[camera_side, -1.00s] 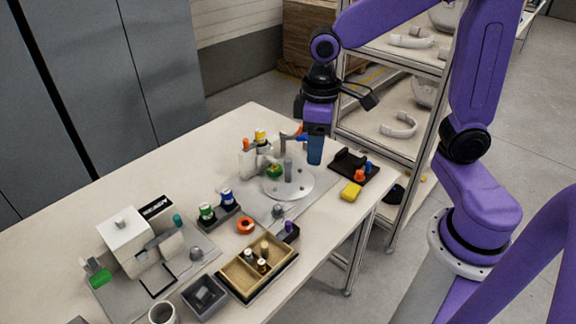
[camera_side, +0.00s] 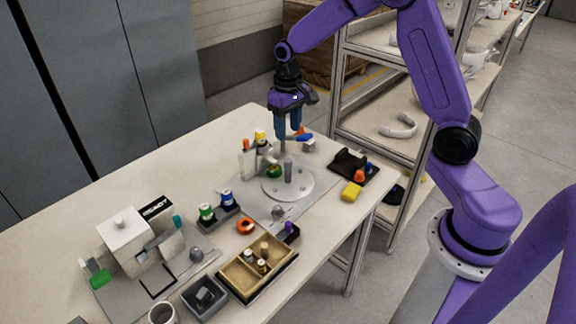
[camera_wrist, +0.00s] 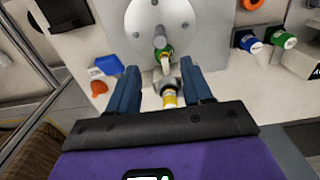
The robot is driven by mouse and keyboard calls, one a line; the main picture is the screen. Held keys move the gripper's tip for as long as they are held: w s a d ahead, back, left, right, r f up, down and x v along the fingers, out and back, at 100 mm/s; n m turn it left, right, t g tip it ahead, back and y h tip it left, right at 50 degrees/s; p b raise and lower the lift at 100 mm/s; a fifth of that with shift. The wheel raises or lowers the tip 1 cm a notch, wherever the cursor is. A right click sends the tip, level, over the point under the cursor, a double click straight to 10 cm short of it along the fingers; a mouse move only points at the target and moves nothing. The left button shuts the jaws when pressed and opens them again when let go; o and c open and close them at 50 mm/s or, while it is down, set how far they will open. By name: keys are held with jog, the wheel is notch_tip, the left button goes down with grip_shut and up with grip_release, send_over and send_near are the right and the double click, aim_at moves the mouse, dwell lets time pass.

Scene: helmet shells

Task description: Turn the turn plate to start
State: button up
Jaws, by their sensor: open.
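The turn plate (camera_side: 301,184) is a pale round disc with small dark holes and a grey upright post (camera_side: 288,170) at its middle. It lies on a grey base plate (camera_side: 262,208) and also shows at the top of the wrist view (camera_wrist: 180,10). My gripper (camera_side: 288,143) is open, pointing down above the far edge of the base plate, behind the disc. In the wrist view its blue fingers (camera_wrist: 160,85) are spread apart, with a yellow-and-white bottle (camera_wrist: 169,98) seen between them. No contact with the disc shows.
Bottles with orange (camera_side: 246,160) and yellow caps stand left of my gripper, close by. A green item (camera_side: 274,171) sits at the disc's far left edge. A blue piece (camera_wrist: 109,64) and an orange funnel (camera_wrist: 98,88) lie beside my fingers.

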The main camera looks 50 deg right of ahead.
aim_at(288, 160)
notch_tip(288, 160, down, 14)
jog(key=shift+r, duration=0.25)
dwell(0.3)
grip_shut()
